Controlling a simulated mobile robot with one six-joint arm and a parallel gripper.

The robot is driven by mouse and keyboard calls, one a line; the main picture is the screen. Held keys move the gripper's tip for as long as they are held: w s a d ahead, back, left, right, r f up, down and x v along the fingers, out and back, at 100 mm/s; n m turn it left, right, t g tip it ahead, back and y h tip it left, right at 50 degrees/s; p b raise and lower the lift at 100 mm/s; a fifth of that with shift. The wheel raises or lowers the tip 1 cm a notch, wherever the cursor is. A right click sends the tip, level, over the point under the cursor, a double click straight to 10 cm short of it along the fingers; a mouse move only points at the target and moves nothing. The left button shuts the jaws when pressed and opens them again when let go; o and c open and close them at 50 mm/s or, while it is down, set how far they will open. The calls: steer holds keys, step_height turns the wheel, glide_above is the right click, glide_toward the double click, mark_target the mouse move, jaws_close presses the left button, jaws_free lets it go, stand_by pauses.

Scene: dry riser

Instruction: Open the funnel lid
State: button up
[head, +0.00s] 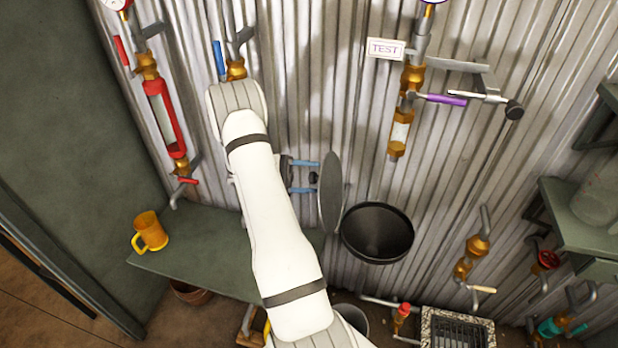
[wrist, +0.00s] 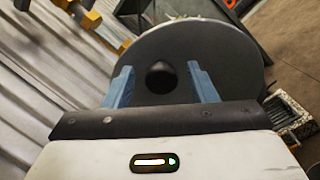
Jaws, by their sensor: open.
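The black funnel (head: 377,232) is fixed at the corrugated wall, and its mouth shows uncovered. The funnel lid (head: 331,192), a round grey disc, stands upright at the funnel's left edge. It fills the upper middle of the wrist view (wrist: 215,60). A dark knob (wrist: 161,77) sticks out of the lid's face towards my gripper. My gripper (head: 313,176) is left of the lid with its two blue fingers apart, one on each side of the knob. In the wrist view the fingers (wrist: 162,85) show gaps to the knob.
A green bench (head: 200,255) carries an orange mug (head: 149,231) at the left. Brass pipework with a purple-handled valve (head: 440,98) is on the wall above the funnel. A grate (head: 457,330) and a red-topped valve (head: 402,312) lie below it.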

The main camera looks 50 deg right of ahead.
step_height(320, 180, up, 10)
steer(key=p, duration=0.9)
steer(key=shift+f, duration=0.1)
steer(key=s+a+r+n+t+y+b, duration=0.1)
steer(key=s+a+r+t+y+b, duration=0.1)
steer(key=a+t, duration=0.5)
steer(key=s+a+r+n+t+y+b, duration=0.1)
steer(key=a+t, duration=0.6)
steer(key=a, duration=0.7)
steer(key=s+a+r+n+t+y+b, duration=0.1)
steer(key=s+a+r+t+y+b, duration=0.2)
steer(key=a, duration=0.8)
steer(key=shift+s+a+r+t+y, duration=0.15)
steer(key=shift+s+r+t+y, duration=1.3)
steer(key=shift+t, duration=0.65)
steer(key=shift+w+y, duration=0.25)
steer(key=shift+c, duration=0.3)
